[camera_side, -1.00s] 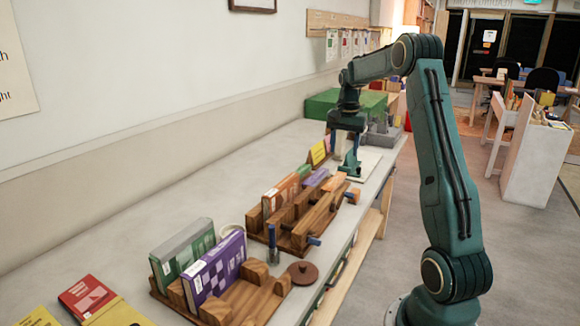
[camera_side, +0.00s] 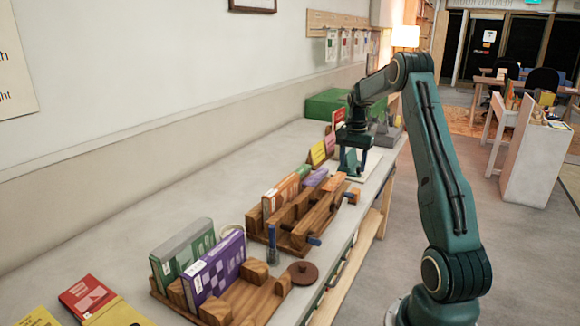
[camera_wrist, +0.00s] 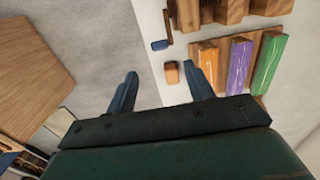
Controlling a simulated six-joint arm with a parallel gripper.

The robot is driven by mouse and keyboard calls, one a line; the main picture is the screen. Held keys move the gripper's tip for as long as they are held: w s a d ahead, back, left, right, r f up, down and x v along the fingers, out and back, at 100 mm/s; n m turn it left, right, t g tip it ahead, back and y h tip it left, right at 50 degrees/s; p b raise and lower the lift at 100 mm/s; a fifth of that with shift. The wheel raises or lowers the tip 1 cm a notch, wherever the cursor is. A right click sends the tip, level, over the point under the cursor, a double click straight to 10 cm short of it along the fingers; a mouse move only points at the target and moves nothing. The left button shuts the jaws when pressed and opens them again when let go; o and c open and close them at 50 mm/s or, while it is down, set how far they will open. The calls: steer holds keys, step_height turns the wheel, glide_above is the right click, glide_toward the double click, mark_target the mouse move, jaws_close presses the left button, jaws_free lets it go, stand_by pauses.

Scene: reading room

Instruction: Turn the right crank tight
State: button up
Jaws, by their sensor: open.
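The wooden press (camera_side: 327,216) stands along the bench's front edge and carries two cranks on its front side. The right crank has an orange-brown handle (camera_side: 352,195); this handle also shows in the wrist view (camera_wrist: 171,73). The left crank has a blue handle (camera_side: 314,240), seen in the wrist view (camera_wrist: 160,45) just above the orange one. My gripper (camera_side: 353,167) is open and empty, beyond the press in the side view. In the wrist view my gripper (camera_wrist: 166,82) has its fingers spread on either side of the orange handle in the picture; it is not gripped.
Orange, purple and green books (camera_wrist: 239,66) stand close to the right finger in the wrist view. A second wooden rack (camera_side: 250,300) with green and purple books stands nearer the side camera.

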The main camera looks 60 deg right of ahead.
mark_target(350, 193)
step_height(350, 193, down, 10)
steer(key=shift+f, duration=0.15)
stand_by(0.4)
steer(key=shift+s, duration=0.15)
jaws_close()
